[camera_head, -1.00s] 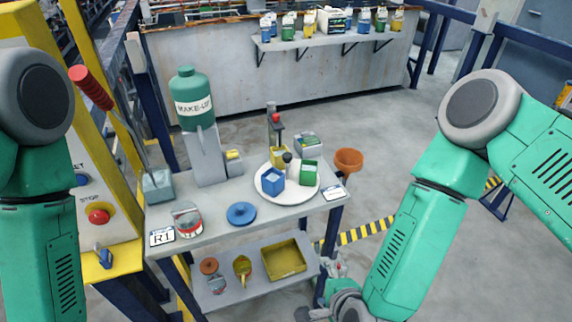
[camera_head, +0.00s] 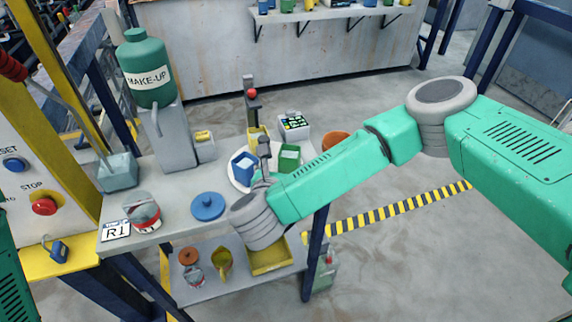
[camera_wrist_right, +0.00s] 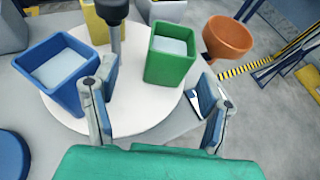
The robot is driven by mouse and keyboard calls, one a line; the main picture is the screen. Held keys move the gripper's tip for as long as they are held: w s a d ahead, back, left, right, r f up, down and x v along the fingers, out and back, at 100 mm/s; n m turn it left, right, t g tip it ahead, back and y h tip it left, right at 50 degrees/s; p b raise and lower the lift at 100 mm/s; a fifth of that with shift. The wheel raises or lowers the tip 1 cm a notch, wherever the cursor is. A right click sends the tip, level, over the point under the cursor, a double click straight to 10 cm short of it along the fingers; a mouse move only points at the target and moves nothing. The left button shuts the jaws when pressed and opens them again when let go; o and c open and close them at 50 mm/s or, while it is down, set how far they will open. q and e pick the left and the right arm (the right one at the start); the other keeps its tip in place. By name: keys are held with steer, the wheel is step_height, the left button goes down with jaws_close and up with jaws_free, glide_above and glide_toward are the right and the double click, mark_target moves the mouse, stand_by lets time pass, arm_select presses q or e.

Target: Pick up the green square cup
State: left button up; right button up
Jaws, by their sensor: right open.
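The green square cup (camera_wrist_right: 171,52) stands upright on a round white plate (camera_wrist_right: 60,108), with pale contents inside. In the head view the green cup (camera_head: 288,158) is partly hidden behind my right arm. My right gripper (camera_wrist_right: 158,105) is open and empty. In the right wrist view its two fingers are apart, and the green cup stands beyond the gap between them, not touched. A blue square cup (camera_wrist_right: 58,70) is on the plate to the left, beside the left finger. My left gripper is out of view.
A yellow cup (camera_wrist_right: 97,22) stands behind the blue cup, and a dark upright post (camera_wrist_right: 114,35) rises between blue and green cups. An orange funnel-shaped bowl (camera_wrist_right: 228,38) is right of the green cup. A blue lid (camera_head: 208,206) lies left on the table.

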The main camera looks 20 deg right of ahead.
mark_target(291, 155)
steer(key=shift+w+d+f, duration=0.2)
steer(key=shift+w+d, duration=0.25)
steer(key=shift+w, duration=0.05)
steer(key=shift+w+d+f, duration=0.15)
steer(key=shift+w+d, duration=0.25)
steer(key=shift+w, duration=0.05)
steer(key=shift+w+d+f, duration=0.15)
steer(key=shift+w+d, duration=0.2)
steer(key=shift+d, duration=0.1)
steer(key=p+x, duration=0.1)
steer(key=x, duration=0.2)
steer(key=shift+w+d, duration=0.1)
steer(key=shift+w, duration=0.15)
steer(key=shift+w+f, duration=0.25)
steer(key=shift+w, duration=0.2)
steer(key=shift+d, duration=0.15)
steer(key=c, duration=1.3)
